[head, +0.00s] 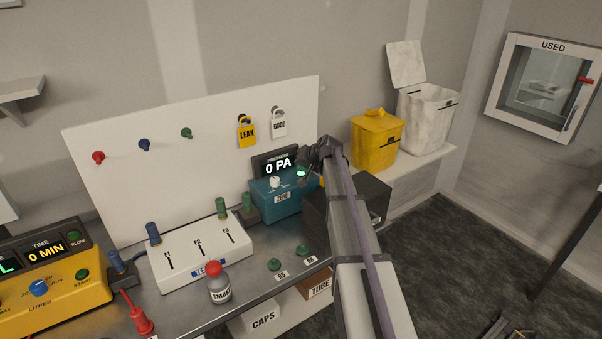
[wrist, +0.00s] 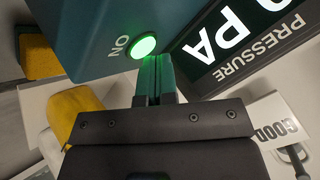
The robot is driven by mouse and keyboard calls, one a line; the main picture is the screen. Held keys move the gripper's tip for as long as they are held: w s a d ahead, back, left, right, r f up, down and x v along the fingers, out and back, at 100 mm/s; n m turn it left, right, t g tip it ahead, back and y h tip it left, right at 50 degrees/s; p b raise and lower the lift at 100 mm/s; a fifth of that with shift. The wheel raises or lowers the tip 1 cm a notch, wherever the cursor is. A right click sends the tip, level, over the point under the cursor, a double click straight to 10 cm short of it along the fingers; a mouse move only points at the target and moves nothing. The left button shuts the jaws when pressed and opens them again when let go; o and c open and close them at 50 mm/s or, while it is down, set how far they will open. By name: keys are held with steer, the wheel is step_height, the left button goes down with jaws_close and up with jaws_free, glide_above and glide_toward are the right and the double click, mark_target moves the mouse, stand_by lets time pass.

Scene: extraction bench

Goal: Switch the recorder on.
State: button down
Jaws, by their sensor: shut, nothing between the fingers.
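The recorder appears to be the teal box (head: 272,203) with a black pressure display (head: 275,163) reading 0 PA and a knob above a ZERO label. Its round ON button (wrist: 144,46) glows green in the wrist view. My gripper (wrist: 156,75) is shut and empty, with its fingertips right beside the button's lower edge. I cannot tell whether they touch it. In the head view my gripper (head: 304,171) is at the box's upper right, with the green glow by its tip, and my arm covers part of that side.
A dark box (head: 374,193) stands right of the recorder, partly behind my arm. A white valve box (head: 200,255), a SMOKE bottle (head: 219,288) and a yellow unit (head: 45,275) are to the left. LEAK (head: 246,132) and GOOD (head: 279,123) tags hang on the white panel behind.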

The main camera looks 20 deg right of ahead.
mark_target(303, 173)
steer(key=shift+r+p, duration=0.75)
steer(key=shift+r, duration=0.05)
step_height(303, 173, up, 5)
steer(key=p, duration=0.5)
steer(key=shift+s+f, duration=0.1)
steer(key=s+a+f+n+g, duration=0.2)
steer(key=s+a, duration=0.6)
steer(key=s, duration=0.4)
steer(key=s+a+f+n+g+h+b, duration=0.1)
steer(key=s+a+f+n+g, duration=0.1)
steer(key=s+a, duration=0.6)
steer(key=s+a+f+n+g+h+b, duration=0.1)
steer(key=s+a+g, duration=0.4)
steer(key=s, duration=1.1)
steer(key=a+f+n, duration=0.1)
steer(key=a+f, duration=0.1)
steer(key=a, duration=0.1)
steer(key=shift+f, duration=0.15)
